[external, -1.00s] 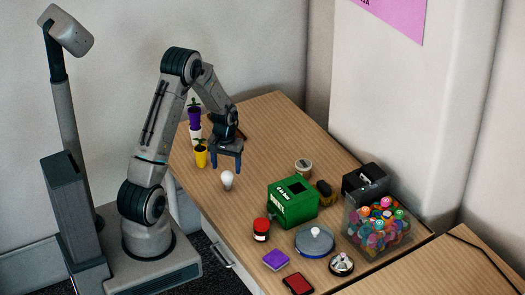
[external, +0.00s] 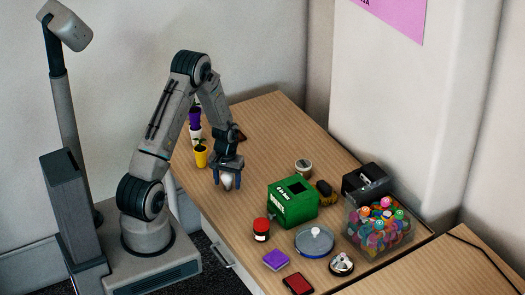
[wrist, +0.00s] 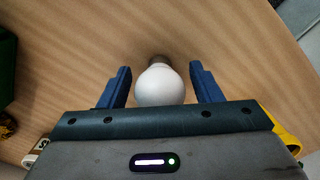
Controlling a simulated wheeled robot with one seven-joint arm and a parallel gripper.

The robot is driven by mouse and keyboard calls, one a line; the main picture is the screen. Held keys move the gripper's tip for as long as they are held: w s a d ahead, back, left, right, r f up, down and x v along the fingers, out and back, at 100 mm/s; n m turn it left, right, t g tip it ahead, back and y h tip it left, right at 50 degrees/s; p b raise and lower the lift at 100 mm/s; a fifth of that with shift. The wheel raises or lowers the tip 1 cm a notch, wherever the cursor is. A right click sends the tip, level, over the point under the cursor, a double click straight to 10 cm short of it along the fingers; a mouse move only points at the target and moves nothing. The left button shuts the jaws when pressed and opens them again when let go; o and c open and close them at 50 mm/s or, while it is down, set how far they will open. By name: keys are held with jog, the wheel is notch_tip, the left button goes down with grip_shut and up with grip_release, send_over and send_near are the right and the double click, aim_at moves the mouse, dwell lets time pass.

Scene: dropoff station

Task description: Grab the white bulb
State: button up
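In the wrist view my gripper (wrist: 160,87) is open, and a gap shows between the globe and each finger.
A yellow pot (external: 201,157), a white pot (external: 195,136) and a purple pot (external: 195,118) stand behind my gripper. A green box (external: 292,203) and a red-lidded jar (external: 261,229) are to the right. The desk (external: 275,130) is bare at the back.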

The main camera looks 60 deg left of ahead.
jog(key=c, duration=0.6)
jog(key=shift+o, duration=0.2)
jog(key=shift+r, duration=0.1)
